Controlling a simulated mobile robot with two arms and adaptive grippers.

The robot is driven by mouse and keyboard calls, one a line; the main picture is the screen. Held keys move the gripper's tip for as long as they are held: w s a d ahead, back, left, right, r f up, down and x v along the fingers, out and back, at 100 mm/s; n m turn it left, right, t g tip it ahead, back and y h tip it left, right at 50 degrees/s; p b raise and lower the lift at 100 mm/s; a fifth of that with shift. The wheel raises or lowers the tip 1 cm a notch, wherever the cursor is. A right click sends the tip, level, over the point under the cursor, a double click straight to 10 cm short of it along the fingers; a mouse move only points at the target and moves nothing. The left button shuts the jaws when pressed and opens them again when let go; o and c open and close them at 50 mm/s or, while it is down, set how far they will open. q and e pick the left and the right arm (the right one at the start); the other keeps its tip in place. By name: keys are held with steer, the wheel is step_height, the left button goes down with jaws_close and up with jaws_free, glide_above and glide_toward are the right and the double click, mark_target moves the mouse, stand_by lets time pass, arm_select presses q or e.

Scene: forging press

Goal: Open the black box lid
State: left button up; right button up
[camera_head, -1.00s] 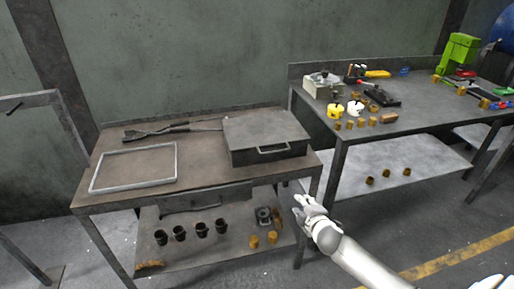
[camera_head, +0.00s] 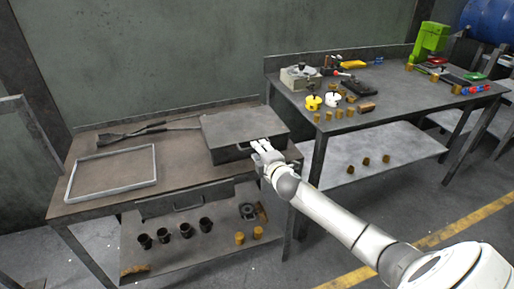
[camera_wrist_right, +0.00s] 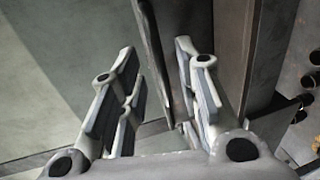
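The black box (camera_head: 225,132) is a flat dark metal box at the right end of the brown-topped table, in the head view. Its lid (camera_head: 243,124) lies flat and closed. That gripper is at the front right of the box, close to the lid's front edge; contact cannot be told. In the right wrist view its fingers (camera_wrist_right: 156,55) are apart, with a dark metal panel (camera_wrist_right: 233,50) seen beyond and between them. Nothing is clearly held. My left gripper is not in view.
The brown table (camera_head: 85,203) also bears a grey frame (camera_head: 112,190) and dark tongs (camera_head: 150,131). Its lower shelf holds several dark cups (camera_head: 165,235). A second table (camera_head: 385,105) with small parts stands to the right. A plain wall is behind.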

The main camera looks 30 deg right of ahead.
steer(key=shift+x, duration=1.65)
steer(key=shift+c, duration=0.5)
jaws_close()
